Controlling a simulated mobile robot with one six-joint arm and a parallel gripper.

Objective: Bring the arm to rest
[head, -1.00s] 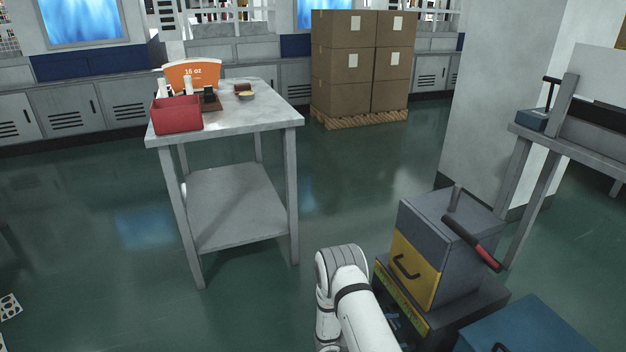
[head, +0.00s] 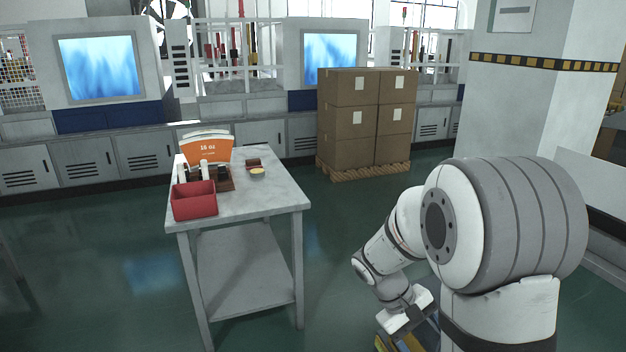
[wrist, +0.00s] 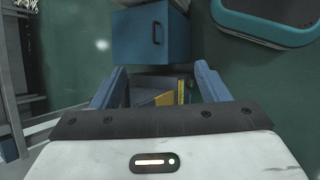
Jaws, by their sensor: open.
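My white arm is folded up at the right of the head view, with its large rounded joint close to the camera and its wrist bent down at the lower middle. In the wrist view my gripper (wrist: 160,88) is open, its two blue-grey fingers spread apart, with nothing held between them. Past the fingers are a yellow piece (wrist: 166,98) and dark parts, below the gripper and not in its grip. The fingers are hard to make out in the head view.
Stacked cartons (head: 366,118) stand behind on a pallet (head: 362,171). A blue box (wrist: 150,35) shows in the wrist view. Green floor lies open around the table.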

